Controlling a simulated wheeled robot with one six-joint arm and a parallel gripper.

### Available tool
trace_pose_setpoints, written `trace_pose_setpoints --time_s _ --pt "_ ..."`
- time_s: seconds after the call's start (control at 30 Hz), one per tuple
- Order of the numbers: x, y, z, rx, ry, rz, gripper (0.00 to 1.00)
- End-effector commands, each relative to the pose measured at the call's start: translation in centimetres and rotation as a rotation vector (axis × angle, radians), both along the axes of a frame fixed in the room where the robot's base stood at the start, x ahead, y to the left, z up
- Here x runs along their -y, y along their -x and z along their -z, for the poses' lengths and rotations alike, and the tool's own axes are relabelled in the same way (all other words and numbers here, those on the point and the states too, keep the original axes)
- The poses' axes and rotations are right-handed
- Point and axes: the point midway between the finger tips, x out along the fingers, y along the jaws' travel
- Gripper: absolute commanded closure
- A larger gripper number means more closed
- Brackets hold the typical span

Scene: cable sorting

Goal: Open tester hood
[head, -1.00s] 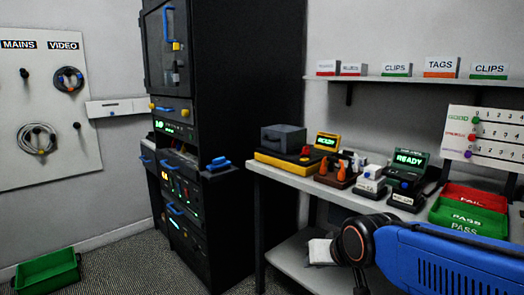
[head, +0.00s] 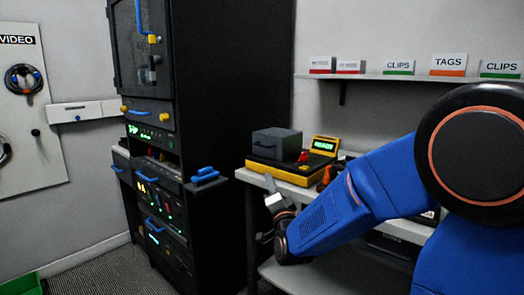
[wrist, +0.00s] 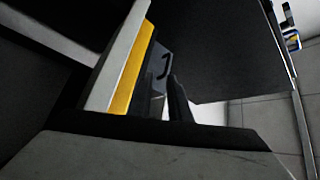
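The tester (head: 283,172) is a yellow-based unit on the left end of the workbench. Its dark grey box-shaped hood (head: 277,143) is down, with a red knob beside it. In the wrist view the tester's yellow edge (wrist: 134,68) runs slantwise, and the hood's dark handle (wrist: 166,60) shows just past it. My gripper (head: 272,188) is in front of the bench's left edge, below the tester and apart from it. A dark finger (wrist: 178,100) points toward the hood in the wrist view. The finger spacing is unclear.
My blue arm hides much of the bench and its devices. A tall black rack (head: 235,90) stands left of the bench, with a blue-handled part (head: 206,177) sticking out near it. A shelf (head: 385,77) with labelled boxes hangs above. A small green-lit screen (head: 324,145) stands beside the hood.

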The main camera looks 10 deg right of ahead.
Motion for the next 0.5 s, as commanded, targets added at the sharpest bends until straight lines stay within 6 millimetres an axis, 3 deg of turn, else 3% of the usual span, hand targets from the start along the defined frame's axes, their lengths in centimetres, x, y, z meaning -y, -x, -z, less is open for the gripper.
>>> trace_pose_setpoints --time_s 0.33,0.5 --pt "-0.3 -0.8 -0.8 0.125 -0.074 0.001 0.83" --pt "-0.1 -2.7 -1.6 0.126 -0.073 0.002 0.83"
